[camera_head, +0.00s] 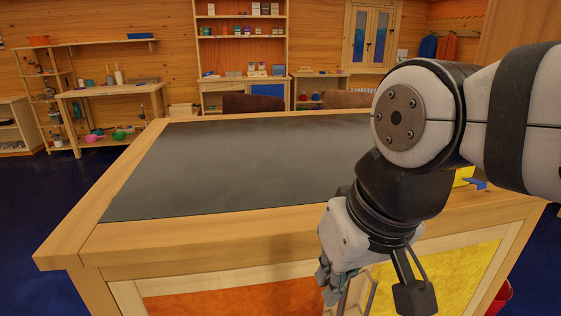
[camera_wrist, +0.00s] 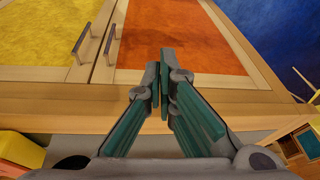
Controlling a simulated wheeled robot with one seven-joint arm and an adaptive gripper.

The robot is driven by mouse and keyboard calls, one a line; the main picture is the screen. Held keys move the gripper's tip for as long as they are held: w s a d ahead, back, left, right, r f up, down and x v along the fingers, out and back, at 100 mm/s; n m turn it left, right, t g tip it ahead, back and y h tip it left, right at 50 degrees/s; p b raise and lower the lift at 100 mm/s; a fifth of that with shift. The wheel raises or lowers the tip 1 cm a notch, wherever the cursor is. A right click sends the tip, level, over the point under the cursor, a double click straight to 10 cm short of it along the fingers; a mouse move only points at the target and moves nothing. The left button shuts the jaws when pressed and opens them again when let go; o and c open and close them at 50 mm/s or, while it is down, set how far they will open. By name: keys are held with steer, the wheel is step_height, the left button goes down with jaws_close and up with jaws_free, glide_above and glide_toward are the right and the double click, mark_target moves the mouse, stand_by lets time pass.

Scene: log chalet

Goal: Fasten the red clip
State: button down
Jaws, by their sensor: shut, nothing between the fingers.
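I cannot make out a red clip in either view. My gripper (camera_head: 333,288) hangs in front of the counter, below its front edge, by the orange and yellow cabinet doors. In the wrist view my gripper (camera_wrist: 160,70) is shut, with its fingers together and nothing between them. Its fingertips lie over the orange door (camera_wrist: 183,38) in that view; whether they touch it I cannot tell.
The dark counter top (camera_head: 230,165) is clear on its left and middle. A yellow block (camera_head: 463,175) and a blue item (camera_head: 481,184) lie on its right, partly behind my arm. A red bucket (camera_head: 500,298) stands at lower right. Door handles (camera_wrist: 82,38) stick out.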

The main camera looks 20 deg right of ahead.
steer(key=s+d+r+m+t+y+p, duration=0.1)
steer(key=d+r+m+t+y+p, duration=0.2)
steer(key=r+m+p, duration=1.15)
steer(key=d+f+m+h+p, duration=0.1)
steer(key=d+f+m, duration=0.2)
steer(key=d+m, duration=0.4)
steer(key=d+f+m+t+h+p, duration=0.1)
steer(key=d+f+m, duration=0.3)
steer(key=d, duration=1)
steer(key=d+f+m+h+p, duration=0.1)
steer(key=d+f+m, duration=0.3)
steer(key=d+m, duration=0.6)
steer(key=shift+w+d+m+t+h+p, duration=0.3)
steer(key=shift+w+m+h+p, duration=0.2)
steer(key=shift+h, duration=0.4)
